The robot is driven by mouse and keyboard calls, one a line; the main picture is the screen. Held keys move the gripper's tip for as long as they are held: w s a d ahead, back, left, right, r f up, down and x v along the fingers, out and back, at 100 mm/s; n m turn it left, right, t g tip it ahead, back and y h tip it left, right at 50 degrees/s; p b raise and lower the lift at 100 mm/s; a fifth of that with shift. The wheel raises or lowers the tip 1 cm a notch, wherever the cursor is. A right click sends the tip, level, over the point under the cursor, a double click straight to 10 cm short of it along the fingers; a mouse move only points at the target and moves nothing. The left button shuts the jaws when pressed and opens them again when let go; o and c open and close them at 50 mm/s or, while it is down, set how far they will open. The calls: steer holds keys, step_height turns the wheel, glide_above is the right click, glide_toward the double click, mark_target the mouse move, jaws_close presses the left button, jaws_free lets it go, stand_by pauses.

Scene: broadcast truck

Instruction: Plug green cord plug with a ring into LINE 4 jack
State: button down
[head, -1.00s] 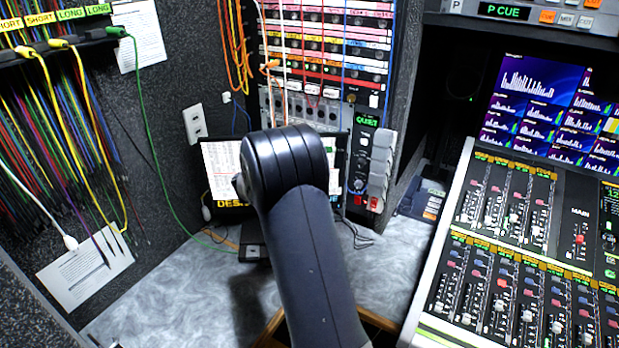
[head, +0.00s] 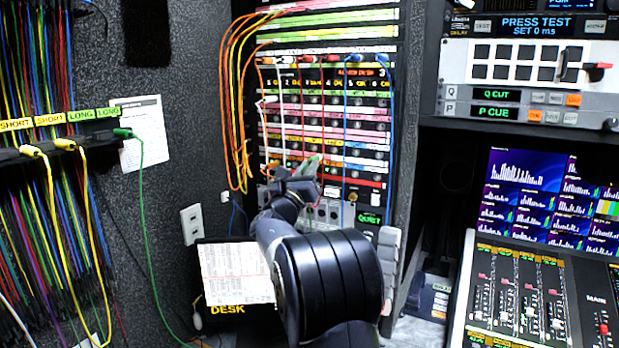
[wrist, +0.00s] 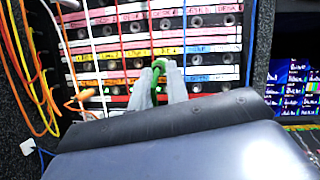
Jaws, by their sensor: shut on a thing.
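My gripper (head: 308,168) is raised in front of the lower rows of the patch bay (head: 326,112). In the wrist view its two pale fingers (wrist: 160,84) are shut on a green plug (wrist: 159,66). The green plug shows as a small green bit at the fingertips in the head view (head: 313,160). Its tip is hidden, and I cannot tell whether it touches a jack or has a ring. Another green plug (head: 123,133) sits at the cord rack on the left, its cord hanging down. I cannot read which jack is LINE 4.
Orange cords (head: 238,95) loop at the patch bay's left side. White, red and blue cords (head: 346,110) hang across its rows near my gripper. A cord rack (head: 60,150) fills the left wall. A DESK sheet (head: 236,273) stands below, and the mixing console (head: 535,295) is at right.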

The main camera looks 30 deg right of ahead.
steer(key=shift+a, duration=0.1)
steer(key=shift+w+d+p, duration=0.15)
steer(key=shift+w+d, duration=0.3)
steer(key=shift+d, duration=0.35)
steer(key=shift+w+d+p, duration=0.2)
steer(key=shift+w+d, duration=0.25)
steer(key=shift+d, duration=0.4)
steer(key=shift+w+d+p, duration=0.15)
steer(key=shift+w+d, duration=0.3)
steer(key=shift+d, duration=0.35)
steer(key=shift+b, duration=0.5)
steer(key=shift+w+d+p, duration=0.4)
steer(key=shift+w+d, duration=0.15)
steer(key=shift+d, duration=0.4)
steer(key=shift+w+d+p, duration=0.35)
steer(key=shift+w+d, duration=0.2)
steer(key=shift+d, duration=0.35)
steer(key=c, duration=1.3)
jaws_free()
steer(key=shift+f, duration=0.1)
